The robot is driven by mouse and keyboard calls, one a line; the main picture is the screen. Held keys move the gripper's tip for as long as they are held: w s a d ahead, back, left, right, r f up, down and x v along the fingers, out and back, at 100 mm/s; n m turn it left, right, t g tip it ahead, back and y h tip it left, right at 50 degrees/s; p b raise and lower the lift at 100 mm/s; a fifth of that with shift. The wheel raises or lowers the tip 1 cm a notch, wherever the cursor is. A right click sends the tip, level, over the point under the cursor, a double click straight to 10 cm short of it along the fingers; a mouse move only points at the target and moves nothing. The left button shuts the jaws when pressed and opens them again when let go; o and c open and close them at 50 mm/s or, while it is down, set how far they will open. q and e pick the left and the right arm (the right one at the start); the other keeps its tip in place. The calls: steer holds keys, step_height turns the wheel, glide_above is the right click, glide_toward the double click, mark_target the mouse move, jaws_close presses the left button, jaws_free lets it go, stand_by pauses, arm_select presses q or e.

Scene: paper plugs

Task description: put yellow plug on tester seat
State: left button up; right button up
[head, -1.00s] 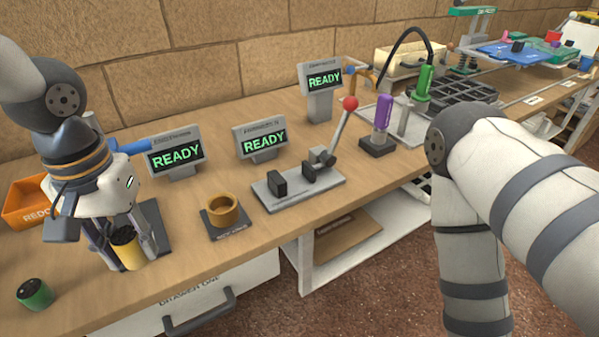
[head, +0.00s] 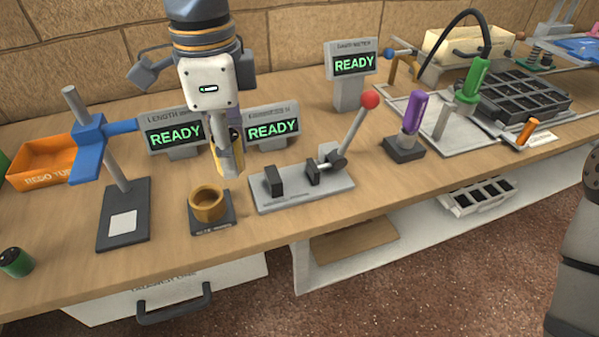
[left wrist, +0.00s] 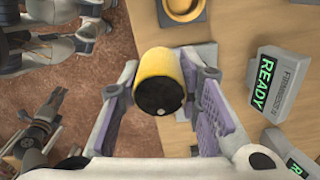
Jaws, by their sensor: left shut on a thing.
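My left gripper (head: 228,165) points down and is shut on the yellow plug (left wrist: 162,70). In the left wrist view the plug's black end faces the camera, between the two purple-padded fingers (left wrist: 160,105). In the head view the fingers hide much of the plug. It is held above the bench, between a tan ring seat (head: 208,203) on a dark base and a grey lever fixture (head: 300,187) with black blocks. The ring appears empty. I cannot read which is the tester seat. A dark gripper, apparently my right one (left wrist: 42,130), shows in the left wrist view; its opening is unclear.
A green plug (head: 16,262) lies at the bench's left end, near an orange bin (head: 45,163). A blue-armed gauge (head: 90,135) stands left of the ring. The red-knobbed lever (head: 369,100) rises at right, by a purple-handled tool (head: 413,110). Bench front is clear.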

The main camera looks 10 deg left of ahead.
arm_select(q)
steer(key=w+d+f, duration=0.3)
steer(key=w, duration=0.2)
steer(key=b, duration=0.2)
glide_above(294, 183)
steer(key=s, duration=0.1)
steer(key=f, duration=0.5)
steer(key=shift+s+a, duration=0.2)
steer(key=shift+a, duration=0.2)
steer(key=shift+w+d+f, duration=0.25)
steer(key=shift+w+f, duration=0.15)
steer(key=shift+w, duration=0.1)
steer(key=f, duration=0.3)
steer(key=shift+w+d+f, duration=0.1)
steer(key=shift+w+f, duration=0.1)
steer(key=shift+f, duration=0.05)
steer(key=shift+r, duration=0.1)
arm_select(e)
steer(key=shift+g, duration=0.6)
steer(key=s+f, duration=0.2)
steer(key=s, duration=0.1)
steer(key=shift+f, duration=0.4)
arm_select(q)
steer(key=o, duration=1.1)
